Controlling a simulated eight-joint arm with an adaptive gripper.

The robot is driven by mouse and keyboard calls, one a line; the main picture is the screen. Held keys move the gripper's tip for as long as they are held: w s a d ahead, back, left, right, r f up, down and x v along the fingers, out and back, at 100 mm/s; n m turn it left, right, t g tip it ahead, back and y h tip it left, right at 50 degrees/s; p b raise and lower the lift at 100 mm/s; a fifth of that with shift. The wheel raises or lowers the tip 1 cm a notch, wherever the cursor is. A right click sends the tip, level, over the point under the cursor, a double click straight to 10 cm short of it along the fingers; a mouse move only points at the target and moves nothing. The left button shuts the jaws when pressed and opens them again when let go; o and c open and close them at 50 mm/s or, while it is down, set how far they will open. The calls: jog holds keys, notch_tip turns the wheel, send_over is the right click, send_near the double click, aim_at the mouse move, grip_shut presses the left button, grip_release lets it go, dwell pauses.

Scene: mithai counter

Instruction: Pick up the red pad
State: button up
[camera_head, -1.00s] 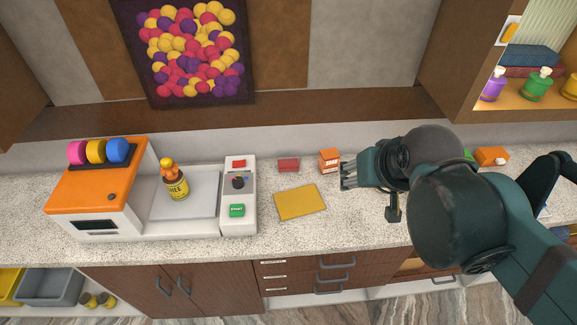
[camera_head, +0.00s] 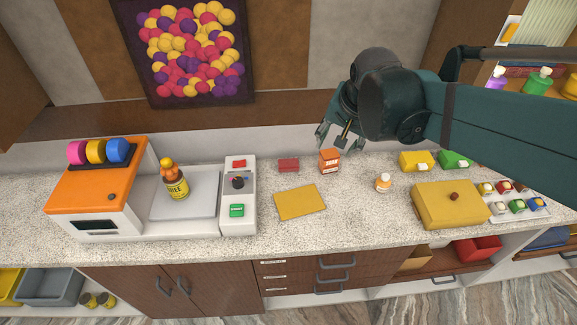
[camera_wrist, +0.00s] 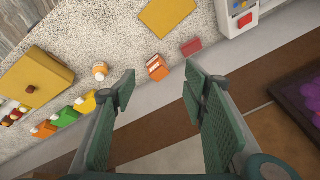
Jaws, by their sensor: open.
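The red pad (camera_head: 288,165) lies on the speckled counter near the wall, between the white machine and an orange-red box (camera_head: 329,161). It also shows in the wrist view as a small red block (camera_wrist: 191,47), ahead of the fingers and a little to the right. My gripper (camera_head: 339,139) is open and empty, up near the wall behind and above the orange-red box, to the right of the pad. In the wrist view the two fingers of my gripper (camera_wrist: 160,88) stand wide apart, and the pad is beyond their tips, not between them.
A flat yellow mat (camera_head: 300,202) lies in front of the pad. The white machine (camera_head: 238,218) with a jar stands to the left. A small bottle (camera_head: 383,183), a yellow lidded box (camera_head: 446,206) and several small items are to the right. Bare counter surrounds the pad.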

jog(key=w+a+f+m+g, duration=0.1)
jog(key=w+a+f+m, duration=0.15)
jog(key=w, duration=0.45)
jog(key=m+g, duration=0.3)
jog(key=m, duration=0.6)
send_over(288, 162)
jog(key=f, duration=2.1)
jog(key=shift+s+d+f, duration=0.1)
jog(key=shift+s+f, duration=0.1)
jog(key=shift+s, duration=0.2)
jog(key=shift+w+a+f+g, duration=0.2)
jog(key=shift+f+g, duration=0.1)
jog(key=shift+f, duration=0.25)
jog(key=shift+f, duration=1.3)
jog(key=shift+w+d+f+p, duration=0.1)
jog(key=shift+f+p, duration=0.1)
jog(key=shift+f, duration=1.1)
jog(key=shift+d+f+p, duration=0.1)
jog(key=shift+f+p, duration=0.05)
jog(key=shift+f, duration=1.15)
